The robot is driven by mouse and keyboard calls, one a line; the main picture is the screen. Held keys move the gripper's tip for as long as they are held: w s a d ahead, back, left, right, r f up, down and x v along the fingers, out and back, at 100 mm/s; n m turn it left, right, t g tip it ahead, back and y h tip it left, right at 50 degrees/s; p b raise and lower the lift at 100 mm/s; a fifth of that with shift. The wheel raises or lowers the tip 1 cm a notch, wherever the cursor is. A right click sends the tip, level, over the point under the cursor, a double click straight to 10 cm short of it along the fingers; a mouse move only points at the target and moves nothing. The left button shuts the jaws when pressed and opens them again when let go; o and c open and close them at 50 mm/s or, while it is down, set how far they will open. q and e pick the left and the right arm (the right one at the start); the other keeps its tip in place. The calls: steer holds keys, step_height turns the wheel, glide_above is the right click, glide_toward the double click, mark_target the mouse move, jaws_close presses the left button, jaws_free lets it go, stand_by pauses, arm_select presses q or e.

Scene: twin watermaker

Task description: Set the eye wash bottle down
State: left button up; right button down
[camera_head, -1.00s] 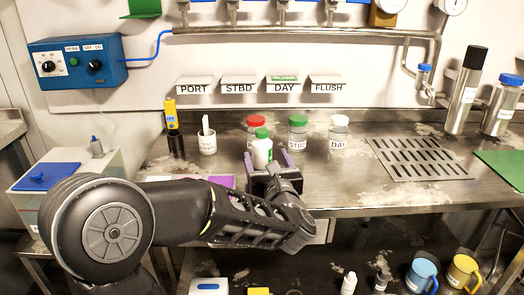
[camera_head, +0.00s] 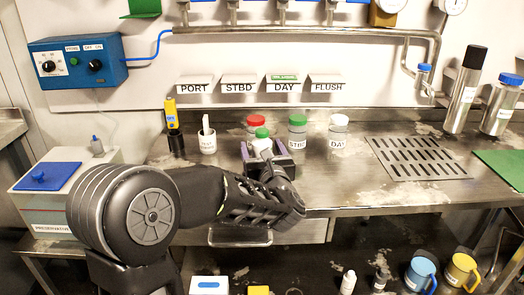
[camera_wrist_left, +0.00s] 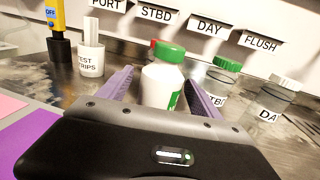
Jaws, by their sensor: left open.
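The eye wash bottle (camera_head: 262,144), white with a green cap, is upright on the steel counter near its front, as far as I can see. My left gripper (camera_head: 266,154) is around it with jaws open. In the left wrist view the bottle (camera_wrist_left: 159,86) is between the two purple fingers of the left gripper (camera_wrist_left: 160,92), with a gap visible on the right side. The gripper body hides the bottle's base. My right gripper is not in view.
Behind stand a red-capped jar (camera_head: 256,124), a green-capped jar (camera_head: 298,131) and a white-capped jar (camera_head: 338,133). A test strips cup (camera_head: 208,144) and a yellow meter (camera_head: 171,115) are to the left. A drain grate (camera_head: 420,158) is at right.

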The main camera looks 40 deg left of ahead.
mark_target(262, 129)
arm_select(q)
steer(key=shift+c, duration=0.3)
jaws_close()
stand_by(0.6)
steer(key=shift+r, duration=0.15)
step_height(262, 129, up, 10)
steer(key=shift+f+p, duration=0.1)
steer(key=shift+p, duration=0.45)
stand_by(0.3)
